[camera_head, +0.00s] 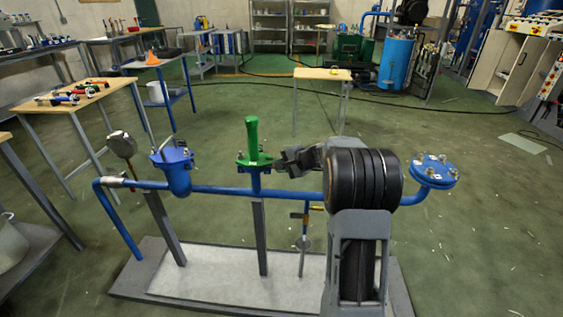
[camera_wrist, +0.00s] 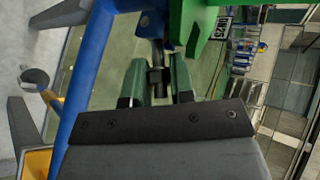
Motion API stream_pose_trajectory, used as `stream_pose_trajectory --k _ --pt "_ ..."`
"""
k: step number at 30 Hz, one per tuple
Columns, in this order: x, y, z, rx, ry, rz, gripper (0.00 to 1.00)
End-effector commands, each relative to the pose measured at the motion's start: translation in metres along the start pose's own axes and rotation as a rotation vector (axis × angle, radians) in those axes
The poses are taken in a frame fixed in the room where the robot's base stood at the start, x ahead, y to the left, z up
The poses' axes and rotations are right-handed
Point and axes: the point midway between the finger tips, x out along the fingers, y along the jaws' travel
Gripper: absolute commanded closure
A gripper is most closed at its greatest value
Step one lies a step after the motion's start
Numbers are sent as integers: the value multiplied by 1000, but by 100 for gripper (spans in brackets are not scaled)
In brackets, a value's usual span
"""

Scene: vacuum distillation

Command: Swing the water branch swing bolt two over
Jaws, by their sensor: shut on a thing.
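The green fitting (camera_head: 253,150) stands on the blue branch pipe in the middle of the head view, with an upright green part on top. My gripper (camera_head: 283,160) reaches it from the right. In the wrist view the green fitting (camera_wrist: 192,22) fills the top centre. A grey metal swing bolt (camera_wrist: 155,60) hangs below its flange, between the two fingers of my gripper (camera_wrist: 157,80). The fingers are shut on the bolt's lower end. In the head view the bolt is hidden or too small to make out. A small lettered label is on the green part.
The blue pipe (camera_head: 225,190) runs left and right on grey posts. A blue flanged end (camera_head: 434,170) stands at right, and a blue strainer-like body (camera_head: 175,170) at left.

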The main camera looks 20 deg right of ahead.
Motion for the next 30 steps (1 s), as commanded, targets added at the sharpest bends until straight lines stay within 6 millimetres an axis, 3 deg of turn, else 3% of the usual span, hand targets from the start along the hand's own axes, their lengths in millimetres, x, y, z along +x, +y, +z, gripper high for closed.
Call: stream_pose_trajectory --k 20,21,24,30 --pt "0 -4 2 -24 21 46 100" --pt "0 -4 2 -24 21 46 74" --pt "0 -4 2 -23 21 46 65" --pt "0 -4 2 -23 20 46 65"
